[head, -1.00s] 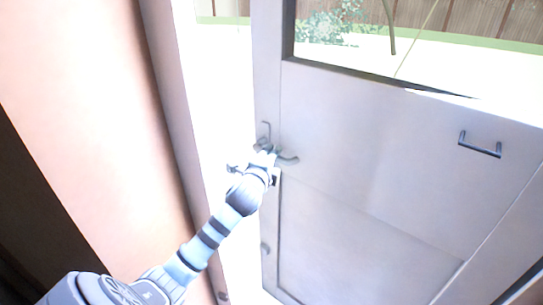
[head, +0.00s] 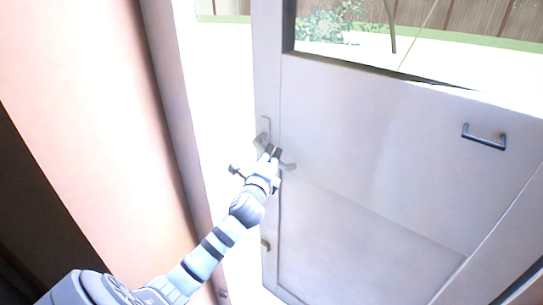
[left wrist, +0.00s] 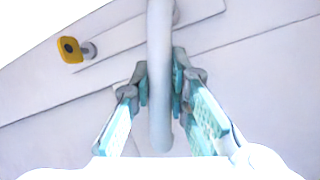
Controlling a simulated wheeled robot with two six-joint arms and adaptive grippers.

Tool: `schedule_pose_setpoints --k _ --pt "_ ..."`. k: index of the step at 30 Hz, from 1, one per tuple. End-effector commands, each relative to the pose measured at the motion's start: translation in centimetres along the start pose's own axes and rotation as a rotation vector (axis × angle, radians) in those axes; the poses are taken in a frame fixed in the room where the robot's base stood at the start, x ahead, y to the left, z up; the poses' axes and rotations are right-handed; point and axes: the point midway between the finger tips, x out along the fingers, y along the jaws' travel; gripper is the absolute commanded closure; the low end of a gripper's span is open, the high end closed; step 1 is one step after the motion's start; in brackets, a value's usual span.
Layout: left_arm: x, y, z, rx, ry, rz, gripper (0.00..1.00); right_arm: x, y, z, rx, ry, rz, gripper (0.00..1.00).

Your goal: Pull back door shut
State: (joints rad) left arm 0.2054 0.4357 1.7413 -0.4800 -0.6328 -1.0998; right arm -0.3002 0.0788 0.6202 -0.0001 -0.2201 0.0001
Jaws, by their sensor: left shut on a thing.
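The back door (head: 375,150) is white with a window in its upper part, and it stands open, with a bright gap between its left edge and the frame. Its lever handle (head: 288,166) is near that left edge. My left gripper (head: 271,154) is at the handle. In the left wrist view the handle (left wrist: 160,75) runs between the two fingers (left wrist: 160,92), which are shut on it. A yellow key (left wrist: 70,49) sits in the lock beside the handle. My right gripper is not in view.
The door frame (head: 180,120) and a pinkish wall (head: 90,120) stand on the left, close to my left arm. A dark pull bar (head: 485,137) is on the door's right part. Outside are a plant (head: 325,24) and a wooden fence (head: 470,15).

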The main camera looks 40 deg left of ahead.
Motion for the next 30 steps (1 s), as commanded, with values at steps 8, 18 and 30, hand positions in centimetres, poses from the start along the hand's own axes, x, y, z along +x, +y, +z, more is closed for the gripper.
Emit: schedule_pose_setpoints --k 8,18,30 --pt "0.3 1.6 -0.1 0.166 -0.036 -0.067 1.00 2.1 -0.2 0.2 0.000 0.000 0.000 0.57" --pt "0.5 2.1 0.1 0.260 -0.057 -0.105 1.00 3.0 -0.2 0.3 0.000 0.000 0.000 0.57" --pt "0.5 2.0 0.1 0.266 -0.058 -0.107 1.00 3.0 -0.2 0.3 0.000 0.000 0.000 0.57"
